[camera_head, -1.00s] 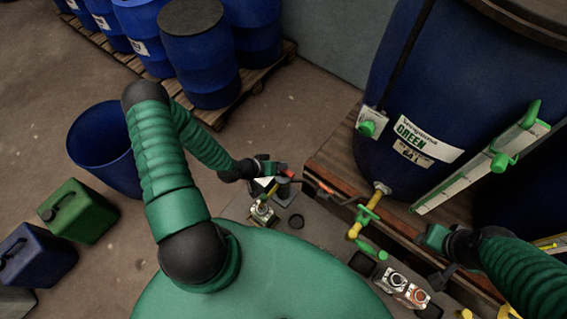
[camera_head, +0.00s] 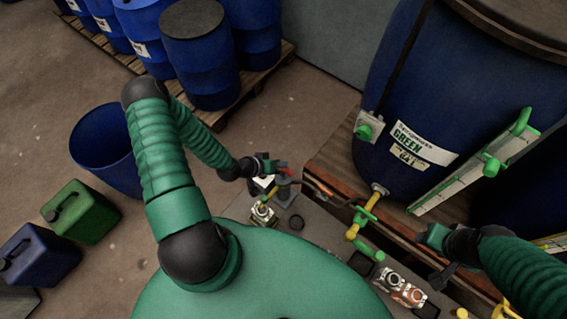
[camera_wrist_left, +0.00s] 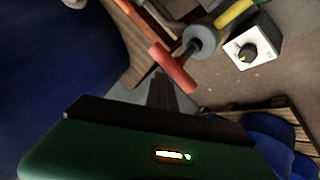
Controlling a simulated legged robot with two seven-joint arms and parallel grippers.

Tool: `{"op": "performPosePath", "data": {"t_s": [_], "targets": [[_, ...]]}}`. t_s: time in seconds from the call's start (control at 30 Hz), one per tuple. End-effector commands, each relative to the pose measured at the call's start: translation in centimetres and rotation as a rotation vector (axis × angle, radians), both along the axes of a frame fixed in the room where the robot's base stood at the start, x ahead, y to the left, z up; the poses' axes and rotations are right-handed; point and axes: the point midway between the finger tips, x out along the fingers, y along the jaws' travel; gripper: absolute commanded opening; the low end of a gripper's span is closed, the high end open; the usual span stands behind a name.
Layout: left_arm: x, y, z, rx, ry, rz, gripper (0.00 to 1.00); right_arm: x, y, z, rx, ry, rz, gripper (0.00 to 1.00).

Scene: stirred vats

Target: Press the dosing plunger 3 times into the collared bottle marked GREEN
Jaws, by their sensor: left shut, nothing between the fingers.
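The dosing plunger has a red T-handle (camera_head: 283,171) on a grey body (camera_head: 284,190), with a yellow spout (camera_head: 270,192) on its left. A small bottle with a pale collar (camera_head: 262,214) stands by the spout's lower end; its marking cannot be read. My left gripper (camera_head: 272,166) is shut and empty, close beside the red handle. In the left wrist view the fingertips (camera_wrist_left: 163,86) point at the red handle (camera_wrist_left: 172,68), and a short dark rod shows between handle and grey collar (camera_wrist_left: 203,41). Contact cannot be told. My right gripper (camera_head: 434,237) is near the vat's tap; its jaws are unclear.
A large blue vat labelled GREEN (camera_head: 385,120) stands at the right, with a yellow tap (camera_head: 364,220). Two more collared bottles (camera_head: 388,280) (camera_head: 411,295) stand at the front right. A white box with a knob (camera_wrist_left: 252,45) sits beside the plunger.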

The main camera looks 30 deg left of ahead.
Motion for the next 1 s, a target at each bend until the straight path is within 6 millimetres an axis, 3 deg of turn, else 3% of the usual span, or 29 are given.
{"op": "performPosePath", "data": {"t_s": [0.33, 0.8, 1.0], "targets": [[0.0, 0.0, 0.5, 0.0, -0.001, 0.001, 0.0, 0.0, 0.0, 0.4, 0.0, 0.0, 0.0, 0.46], [0.0, 0.0, 6.1, 0.001, -0.002, 0.0, 0.0, 0.0, 0.0, 5.0, 0.0, 0.0, 0.0, 0.46], [0.1, 0.0, 6.2, 0.0, -0.002, 0.001, 0.0, 0.0, 0.0, 5.0, 0.0, 0.0, 0.0, 0.46]]}}
